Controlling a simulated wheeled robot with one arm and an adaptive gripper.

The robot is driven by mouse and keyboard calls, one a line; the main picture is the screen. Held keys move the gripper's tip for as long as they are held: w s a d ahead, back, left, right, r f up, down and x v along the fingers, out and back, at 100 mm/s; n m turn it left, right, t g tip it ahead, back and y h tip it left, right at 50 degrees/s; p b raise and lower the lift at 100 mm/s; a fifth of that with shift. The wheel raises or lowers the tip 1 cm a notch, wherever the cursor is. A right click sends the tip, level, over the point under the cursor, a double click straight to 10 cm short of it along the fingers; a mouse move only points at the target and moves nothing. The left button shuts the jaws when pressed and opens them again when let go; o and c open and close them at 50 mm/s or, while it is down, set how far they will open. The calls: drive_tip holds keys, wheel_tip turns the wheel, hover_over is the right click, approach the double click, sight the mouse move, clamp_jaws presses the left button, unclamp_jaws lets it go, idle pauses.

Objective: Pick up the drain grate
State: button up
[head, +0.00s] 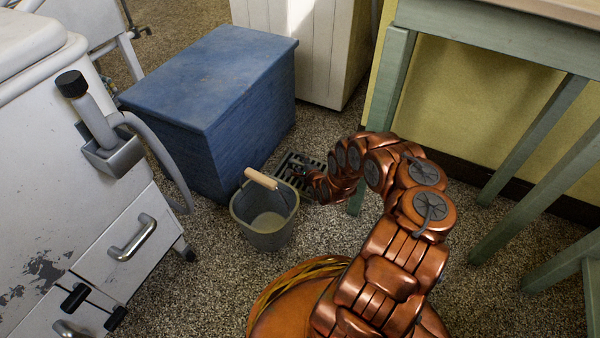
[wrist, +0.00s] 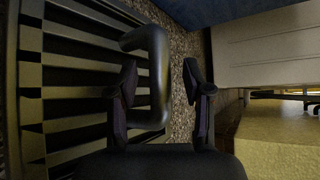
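In the head view my gripper (head: 303,172) is small and dark, over the grate.
A grey bucket (head: 266,225) with a wooden grip stands just in front of the grate. A blue chest (head: 215,100) is behind it on the left. A green table (head: 390,80) has a leg close on the right. A white washer (head: 50,130) stands at left.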

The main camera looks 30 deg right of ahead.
clamp_jaws()
drive_tip(key=shift+r, duration=0.1)
idle(0.7)
